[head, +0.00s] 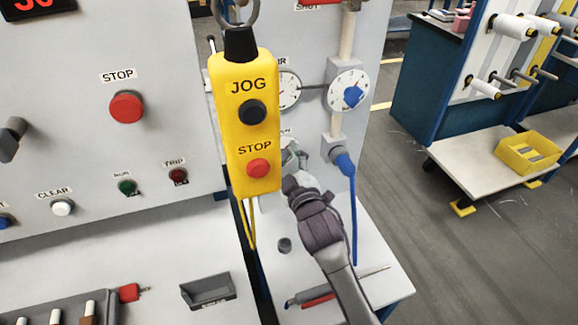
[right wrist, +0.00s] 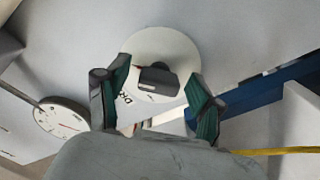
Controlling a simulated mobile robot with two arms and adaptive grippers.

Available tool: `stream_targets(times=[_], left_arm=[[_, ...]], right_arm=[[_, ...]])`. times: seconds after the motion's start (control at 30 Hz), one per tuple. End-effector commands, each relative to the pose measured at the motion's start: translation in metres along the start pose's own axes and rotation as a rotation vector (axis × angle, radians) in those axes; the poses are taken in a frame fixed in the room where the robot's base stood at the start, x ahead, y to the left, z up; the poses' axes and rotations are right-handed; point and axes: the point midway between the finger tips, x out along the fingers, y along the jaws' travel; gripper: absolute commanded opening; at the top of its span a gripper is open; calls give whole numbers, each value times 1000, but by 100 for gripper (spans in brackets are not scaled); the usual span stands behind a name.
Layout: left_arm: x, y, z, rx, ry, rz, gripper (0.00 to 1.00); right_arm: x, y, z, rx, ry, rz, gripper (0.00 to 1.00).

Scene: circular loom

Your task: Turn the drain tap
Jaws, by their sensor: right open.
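The drain tap is a dark knob (right wrist: 157,79) on a round white plate (right wrist: 150,45) in the right wrist view, with a partly hidden label starting "DR". My right gripper (right wrist: 162,92) is open, one green-padded finger on each side of the knob. I cannot tell whether either finger touches it. In the head view my right gripper (head: 291,158) reaches up to the panel, just right of the yellow pendant, and the tap is hidden there. My left gripper is not in view.
The yellow JOG/STOP pendant (head: 247,122) hangs close to my right gripper. A gauge (head: 289,90), a dial with a blue knob (head: 349,92) and a blue hose (head: 353,210) are nearby. Below, a white shelf (head: 375,250) holds a red-handled tool (head: 318,300).

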Motion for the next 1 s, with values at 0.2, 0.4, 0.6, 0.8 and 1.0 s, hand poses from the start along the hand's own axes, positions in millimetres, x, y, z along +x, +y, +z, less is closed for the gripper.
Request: stream_targets(times=[0.2, 0.4, 0.6, 0.8, 1.0], left_arm=[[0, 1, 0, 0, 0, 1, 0], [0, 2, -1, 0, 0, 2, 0], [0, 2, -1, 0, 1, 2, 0], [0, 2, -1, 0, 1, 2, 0], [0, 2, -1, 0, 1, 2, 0]], right_arm=[[-30, -1, 1, 0, -1, -2, 67], [-75, -1, 1, 0, -2, -3, 67], [-107, -1, 1, 1, -2, -3, 67], [-119, -1, 1, 0, -2, -2, 67], [-119, -1, 0, 0, -1, -1, 67]])
